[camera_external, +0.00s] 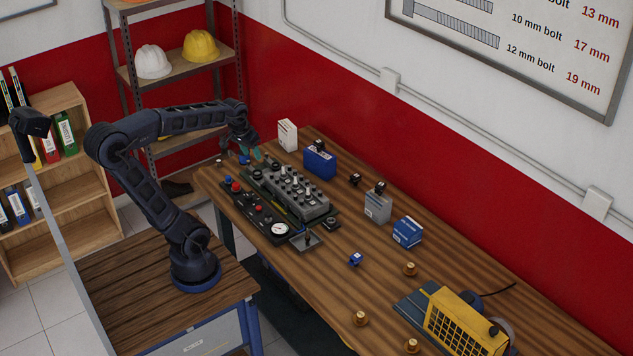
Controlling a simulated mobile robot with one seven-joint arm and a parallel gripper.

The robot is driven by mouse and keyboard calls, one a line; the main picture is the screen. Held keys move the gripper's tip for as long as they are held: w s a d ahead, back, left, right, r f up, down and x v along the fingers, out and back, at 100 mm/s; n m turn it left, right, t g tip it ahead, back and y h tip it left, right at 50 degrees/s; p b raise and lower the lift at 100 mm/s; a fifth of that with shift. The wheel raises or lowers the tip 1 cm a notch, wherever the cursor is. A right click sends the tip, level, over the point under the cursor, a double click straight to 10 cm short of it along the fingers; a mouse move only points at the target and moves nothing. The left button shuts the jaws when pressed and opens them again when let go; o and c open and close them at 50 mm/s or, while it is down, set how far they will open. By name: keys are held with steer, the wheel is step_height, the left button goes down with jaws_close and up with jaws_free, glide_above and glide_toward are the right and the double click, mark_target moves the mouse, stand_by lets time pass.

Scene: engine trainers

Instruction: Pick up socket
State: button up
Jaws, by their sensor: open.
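My gripper (262,154) is at the far left end of the wooden workbench (370,285), pointing down with its fingers apart. It is above or just behind the black engine trainer (290,192). I see nothing held between the fingers, though they are small here. I cannot tell for sure which piece is the socket. Small candidates are a blue piece (244,160) just left of my gripper, a dark piece (355,180) near the wall, and a blue piece (355,259) on the open bench.
A control panel with a gauge (280,229) lies before the trainer. Boxes stand along the back: white (288,135), blue (320,162), grey (378,207) and blue-white (407,232). Brass pieces (410,269) and a yellow machine (465,325) are at the right. The middle front is fairly clear.

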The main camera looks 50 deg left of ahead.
steer(key=w+a+f+n+g, duration=0.1)
steer(key=w+a+f+n, duration=0.15)
steer(key=w+a, duration=0.7)
steer(key=n+g+h, duration=0.2)
steer(key=n+g, duration=0.1)
steer(key=n, duration=0.7)
glide_toward(219, 161)
steer(key=shift+s+d+f, duration=0.1)
steer(key=shift+d+f, duration=0.05)
steer(key=shift+f, duration=1.55)
steer(key=shift+s+d+f, duration=0.1)
steer(key=shift+d+f, duration=0.1)
steer(key=shift+f, duration=1.45)
steer(key=shift+d+f, duration=0.15)
steer(key=shift+f, duration=1.55)
jaws_close()
